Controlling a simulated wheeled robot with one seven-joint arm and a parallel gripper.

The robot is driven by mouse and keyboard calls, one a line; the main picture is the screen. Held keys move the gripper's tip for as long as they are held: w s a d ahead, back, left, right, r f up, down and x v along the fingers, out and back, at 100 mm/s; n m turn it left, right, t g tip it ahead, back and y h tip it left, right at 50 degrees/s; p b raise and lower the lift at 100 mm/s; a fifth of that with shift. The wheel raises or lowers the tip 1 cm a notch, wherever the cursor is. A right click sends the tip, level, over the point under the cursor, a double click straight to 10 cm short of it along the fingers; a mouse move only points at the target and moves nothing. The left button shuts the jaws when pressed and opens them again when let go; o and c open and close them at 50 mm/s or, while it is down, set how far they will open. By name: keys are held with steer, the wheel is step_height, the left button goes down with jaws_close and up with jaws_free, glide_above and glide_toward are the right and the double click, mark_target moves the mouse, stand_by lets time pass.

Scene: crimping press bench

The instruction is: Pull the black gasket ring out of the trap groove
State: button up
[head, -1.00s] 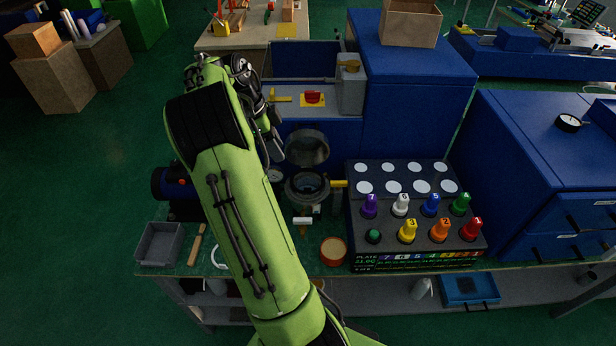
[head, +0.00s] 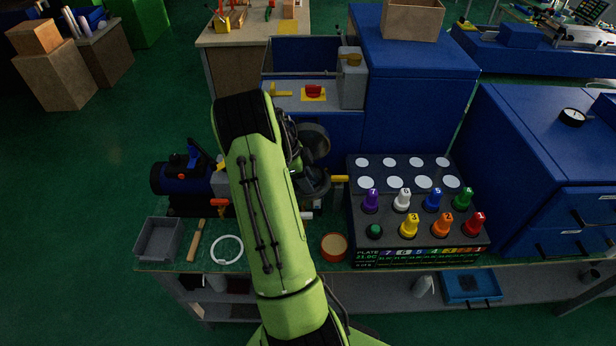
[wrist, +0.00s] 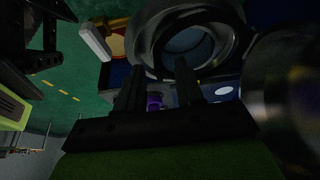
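The trap (head: 318,182) is a grey round body with its lid (head: 314,138) swung open at the back, partly hidden behind my arm in the head view. The wrist view shows a round rim (wrist: 150,40) around a dark bluish opening. In the head view my arm hides the fingers.
A white ring (head: 227,249), a wooden-handled tool (head: 196,240) and a grey tray (head: 158,239) are on the bench at left. A round orange-topped tin (head: 334,246) stands in front. A black rack (head: 352,222) with coloured numbered knobs is close on the right.

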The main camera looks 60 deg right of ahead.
jaws_close()
stand_by(0.4)
